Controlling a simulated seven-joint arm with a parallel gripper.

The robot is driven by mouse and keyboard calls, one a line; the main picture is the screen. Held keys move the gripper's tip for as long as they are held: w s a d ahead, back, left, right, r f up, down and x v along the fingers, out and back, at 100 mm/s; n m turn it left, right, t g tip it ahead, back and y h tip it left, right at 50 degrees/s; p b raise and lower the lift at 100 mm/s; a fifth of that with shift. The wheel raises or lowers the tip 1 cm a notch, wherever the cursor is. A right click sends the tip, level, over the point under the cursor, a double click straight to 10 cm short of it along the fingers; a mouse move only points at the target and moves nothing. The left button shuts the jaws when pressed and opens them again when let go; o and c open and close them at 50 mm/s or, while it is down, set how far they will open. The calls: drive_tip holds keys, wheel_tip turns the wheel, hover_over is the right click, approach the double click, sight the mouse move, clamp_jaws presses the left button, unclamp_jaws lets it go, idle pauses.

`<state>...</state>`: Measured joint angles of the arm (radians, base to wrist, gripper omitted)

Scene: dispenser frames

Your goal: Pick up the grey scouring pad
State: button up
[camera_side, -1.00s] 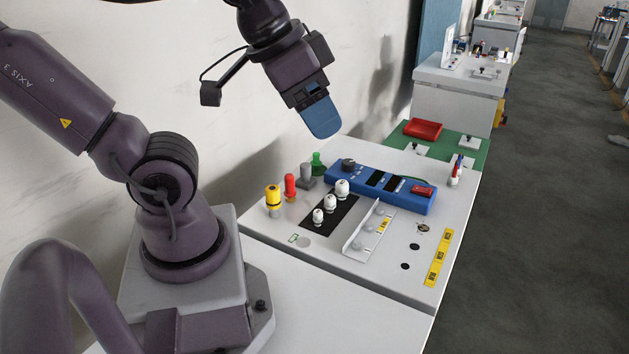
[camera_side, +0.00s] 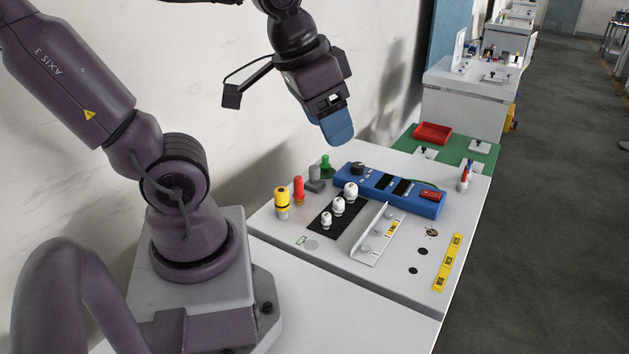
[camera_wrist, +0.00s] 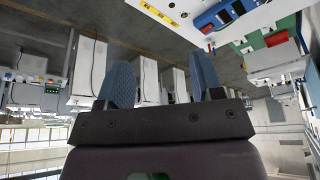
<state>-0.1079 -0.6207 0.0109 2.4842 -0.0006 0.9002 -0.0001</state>
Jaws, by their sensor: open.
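I cannot make out a grey scouring pad in either view. My gripper (camera_side: 337,127) hangs above the back of the white work panel (camera_side: 290,240) in the side view, with blue fingers pointing down and slightly right. In the wrist view my gripper (camera_wrist: 162,80) shows two blue fingers spread apart with nothing between them. It is open and empty, clear of the panel and everything on it.
On the panel stand a yellow knob (camera_side: 282,205), a red knob (camera_side: 298,190), a grey block-like part (camera_side: 315,178), white knobs on a black plate, a blue device (camera_side: 425,203) and an upright metal bracket (camera_side: 372,235). A red tray (camera_side: 433,133) sits on green behind.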

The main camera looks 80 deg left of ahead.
drive_tip(key=w+a+f+n+g, duration=0.3)
drive_tip(key=w+a+f+n, duration=0.1)
drive_tip(key=a, duration=0.5)
drive_tip(key=n+g, duration=0.1)
drive_tip(key=n, duration=1.1)
hover_over(314, 166)
wheel_tip(314, 166, down, 14)
drive_tip(key=shift+n, duration=0.3)
drive_tip(key=f, duration=0.5)
drive_tip(key=d+f, duration=0.1)
drive_tip(key=f, duration=0.7)
drive_tip(key=shift+a, duration=0.4)
drive_tip(key=shift+c, duration=0.2)
drive_tip(key=c, duration=1)
